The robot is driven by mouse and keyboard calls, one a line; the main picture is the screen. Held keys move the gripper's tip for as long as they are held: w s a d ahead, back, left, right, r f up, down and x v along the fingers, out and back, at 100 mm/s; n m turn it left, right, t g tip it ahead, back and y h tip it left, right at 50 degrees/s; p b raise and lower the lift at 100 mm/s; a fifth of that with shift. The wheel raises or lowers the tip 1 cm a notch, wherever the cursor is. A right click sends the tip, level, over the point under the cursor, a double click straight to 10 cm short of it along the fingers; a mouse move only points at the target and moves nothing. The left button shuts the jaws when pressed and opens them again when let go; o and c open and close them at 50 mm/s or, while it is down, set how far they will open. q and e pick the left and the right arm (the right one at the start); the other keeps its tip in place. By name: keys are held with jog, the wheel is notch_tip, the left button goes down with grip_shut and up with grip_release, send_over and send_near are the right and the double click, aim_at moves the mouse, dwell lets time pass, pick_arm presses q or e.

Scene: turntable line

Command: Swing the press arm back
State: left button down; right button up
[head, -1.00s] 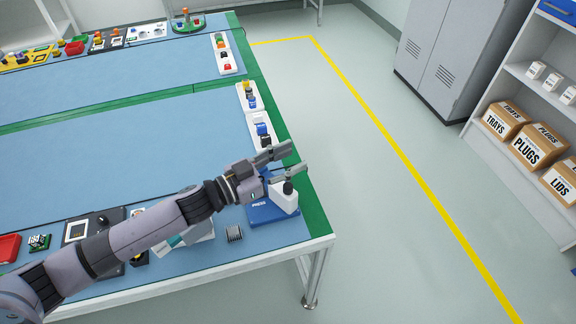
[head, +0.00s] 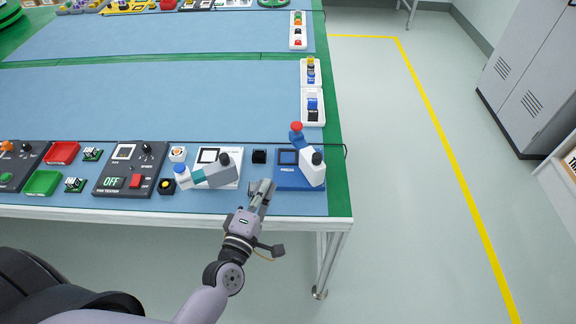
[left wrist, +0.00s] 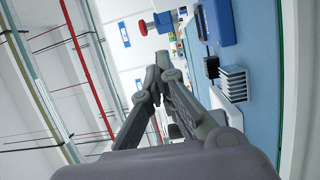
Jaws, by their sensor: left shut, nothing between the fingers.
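The press (head: 299,182) is a blue block with a blue plate at the table's front right corner. A pale grey arm (head: 312,174) with a black knob lies over its right side. My left gripper (head: 263,186) is shut and empty just left of the press's front edge, apart from the arm. In the left wrist view the shut fingers (left wrist: 158,75) point up the picture, with the red knob (left wrist: 143,28) beyond them and the blue press (left wrist: 222,22) to the right. My right gripper is out of view.
A black block (head: 259,156) stands left of the press. A finned metal block (left wrist: 233,84) shows near the fingers in the left wrist view. A tester with a grey arm (head: 212,174) stands further left.

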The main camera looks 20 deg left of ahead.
pick_arm(q)
jog(key=shift+s+a+f+n+y, duration=0.2)
jog(key=shift+a+f+n+y, duration=0.15)
jog(key=shift+a+n+y, duration=0.1)
jog(key=p, duration=0.1)
send_near(293, 142)
jog(key=s+a, duration=0.2)
jog(key=a, duration=0.1)
jog(key=shift+s+a+r, duration=0.1)
jog(key=shift+s+r, duration=0.1)
jog(key=w, duration=0.3)
jog(key=shift+w+p, duration=0.3)
jog(key=shift+w, duration=0.05)
jog(key=w+d, duration=0.2)
jog(key=shift+w+d+f+p, duration=0.1)
jog(key=shift+w+p, duration=0.2)
jog(key=shift+w, duration=0.1)
jog(key=shift+w+d+h, duration=0.25)
jog(key=shift+w+d, duration=0.1)
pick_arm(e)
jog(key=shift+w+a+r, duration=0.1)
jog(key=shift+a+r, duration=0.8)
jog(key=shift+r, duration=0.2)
